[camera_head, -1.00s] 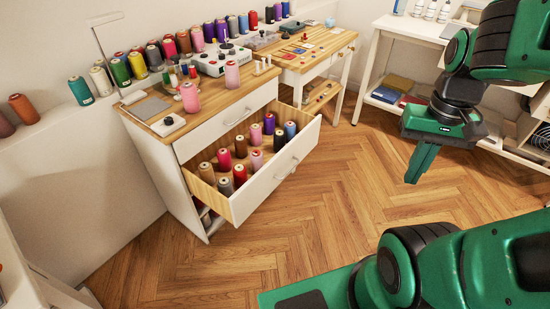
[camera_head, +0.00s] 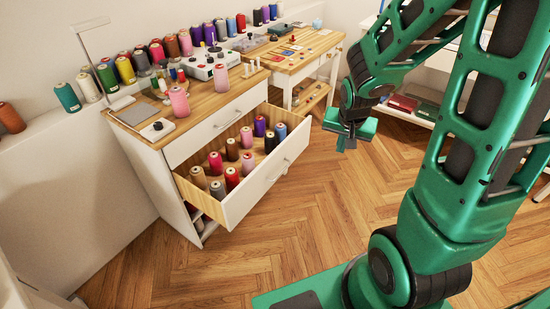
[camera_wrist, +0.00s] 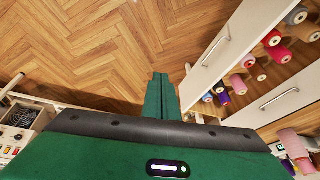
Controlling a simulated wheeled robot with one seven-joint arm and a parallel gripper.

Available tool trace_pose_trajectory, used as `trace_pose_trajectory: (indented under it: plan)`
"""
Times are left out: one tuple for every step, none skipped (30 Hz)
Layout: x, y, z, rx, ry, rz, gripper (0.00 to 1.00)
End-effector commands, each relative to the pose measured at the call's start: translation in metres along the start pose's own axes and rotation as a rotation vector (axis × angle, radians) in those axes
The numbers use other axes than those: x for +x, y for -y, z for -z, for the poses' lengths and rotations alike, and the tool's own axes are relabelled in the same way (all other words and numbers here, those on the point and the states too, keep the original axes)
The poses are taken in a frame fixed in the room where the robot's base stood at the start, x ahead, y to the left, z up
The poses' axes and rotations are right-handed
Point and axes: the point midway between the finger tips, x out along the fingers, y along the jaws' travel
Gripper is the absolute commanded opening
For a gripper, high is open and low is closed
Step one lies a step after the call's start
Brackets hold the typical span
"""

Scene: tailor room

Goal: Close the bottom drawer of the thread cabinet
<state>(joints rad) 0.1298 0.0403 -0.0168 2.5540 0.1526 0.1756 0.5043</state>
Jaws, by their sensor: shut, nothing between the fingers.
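The thread cabinet (camera_head: 185,150) is white with a wooden top. Its lower drawer (camera_head: 268,181) is pulled far out and holds several thread spools; the drawer above is shut. The open drawer's front also shows in the wrist view (camera_wrist: 217,42), to the right of the fingers. My gripper (camera_head: 346,146) is in the air to the right of the drawer front, apart from it, fingers pointing down. In the wrist view, my gripper's fingers (camera_wrist: 161,90) are together with nothing between them. Part of the drawer's inside is hidden by its front panel.
Spools stand under the drawer. The cabinet top carries a pink spool (camera_head: 179,102) and small items. A wooden-topped table (camera_head: 313,54) stands behind it, with a white shelf unit at the right. The wood floor (camera_head: 290,235) in front of the drawer is clear.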

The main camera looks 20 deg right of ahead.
Motion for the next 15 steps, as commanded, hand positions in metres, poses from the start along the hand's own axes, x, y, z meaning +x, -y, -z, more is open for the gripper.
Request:
trace_pose_trajectory:
  plan:
    - [0.018, 0.016, -0.002, 0.007, -0.013, 0.022, 0.00]
    - [0.026, 0.026, -0.002, 0.016, -0.026, 0.040, 0.00]
    - [0.037, 0.040, -0.002, 0.029, -0.043, 0.065, 0.00]
    - [0.045, 0.050, -0.003, 0.039, -0.053, 0.085, 0.00]
    - [0.053, 0.059, -0.004, 0.050, -0.063, 0.106, 0.00]
    - [0.063, 0.072, -0.007, 0.065, -0.074, 0.135, 0.00]
    - [0.070, 0.081, -0.009, 0.076, -0.080, 0.155, 0.00]
    - [0.076, 0.090, -0.012, 0.088, -0.086, 0.176, 0.00]
    - [0.084, 0.102, -0.015, 0.103, -0.092, 0.203, 0.00]
    - [0.089, 0.109, -0.018, 0.114, -0.095, 0.222, 0.00]
    - [0.093, 0.116, -0.020, 0.125, -0.099, 0.240, 0.00]
    - [0.098, 0.124, -0.024, 0.138, -0.102, 0.262, 0.00]
    - [0.102, 0.129, -0.026, 0.147, -0.103, 0.277, 0.00]
    - [0.104, 0.134, -0.028, 0.156, -0.105, 0.290, 0.00]
    - [0.107, 0.139, -0.030, 0.165, -0.106, 0.304, 0.00]
